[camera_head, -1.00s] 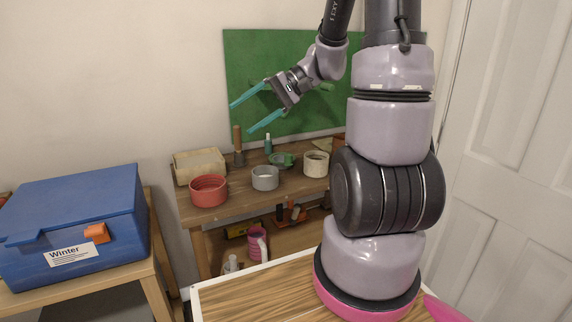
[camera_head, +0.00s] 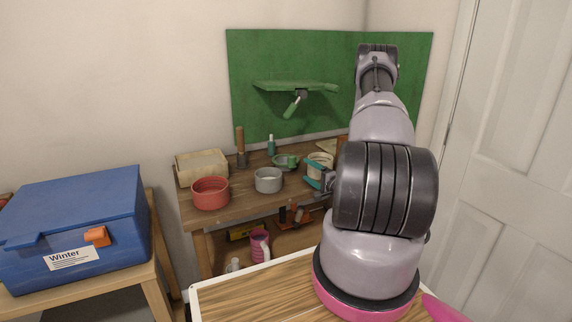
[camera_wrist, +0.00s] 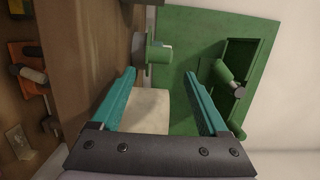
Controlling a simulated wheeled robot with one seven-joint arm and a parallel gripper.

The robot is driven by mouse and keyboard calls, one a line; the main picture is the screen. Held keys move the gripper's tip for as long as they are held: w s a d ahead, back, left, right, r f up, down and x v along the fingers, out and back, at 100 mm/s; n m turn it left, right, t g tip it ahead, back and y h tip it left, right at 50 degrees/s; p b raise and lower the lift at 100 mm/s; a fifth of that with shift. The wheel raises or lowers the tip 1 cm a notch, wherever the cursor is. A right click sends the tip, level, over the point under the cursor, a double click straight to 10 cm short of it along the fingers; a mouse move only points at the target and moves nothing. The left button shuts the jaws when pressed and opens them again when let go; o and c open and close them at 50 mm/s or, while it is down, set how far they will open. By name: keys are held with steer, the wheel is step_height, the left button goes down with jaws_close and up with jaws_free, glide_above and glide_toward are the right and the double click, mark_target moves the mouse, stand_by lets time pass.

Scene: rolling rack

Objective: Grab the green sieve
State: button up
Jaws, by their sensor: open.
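The green sieve (camera_head: 284,161) sits on the wooden workbench, toward its back, between the grey pot and the cream pot. In the wrist view, a green part that appears to be the sieve (camera_wrist: 156,53) lies just beyond my fingertips. My gripper (camera_wrist: 160,73) is open, with its teal fingers apart and nothing held. In the head view my gripper (camera_head: 308,173) is low over the bench's right side, partly hidden by my arm. The cream pot (camera_wrist: 150,106) shows between and below the fingers; I cannot tell whether they touch it.
A cream pot (camera_head: 320,159), grey pot (camera_head: 268,181), red pot (camera_head: 210,194), cream box (camera_head: 201,167) and wooden-handled tool (camera_head: 240,146) stand on the bench. A green board (camera_head: 262,60) with a shelf rises behind. A blue case (camera_head: 72,220) stands at left.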

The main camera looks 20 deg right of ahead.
mark_target(294, 162)
steer(key=x, duration=1)
steer(key=shift+f, duration=0.1)
steer(key=c, duration=1.1)
steer(key=shift+c, duration=0.2)
